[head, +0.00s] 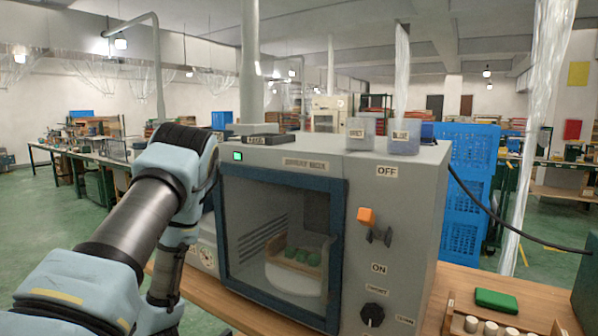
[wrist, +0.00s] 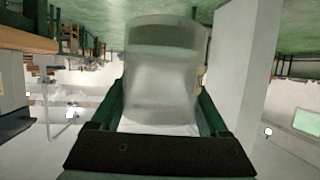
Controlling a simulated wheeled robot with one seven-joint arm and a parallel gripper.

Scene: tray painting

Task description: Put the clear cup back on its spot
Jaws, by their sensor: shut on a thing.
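In the wrist view my gripper (wrist: 160,97) is shut on a clear, frosted-looking cup (wrist: 166,50), with one green finger on each side of it. The wrist picture appears upside down, with the green floor at the top and lamps low down. In the head view my arm bends down at the left of the grey spray box; the gripper and held cup are hidden there. I cannot make out the cup's spot for certain. A dark flat holder (head: 268,139) with a small label lies on the box top.
The spray box (head: 408,215) stands on a wooden table (head: 440,285). A grey labelled cup (head: 360,134) and a blue labelled cup (head: 404,136) stand on its top right. Behind its window is a tray with green pieces (head: 304,256). Blue crates (head: 468,185) stand behind.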

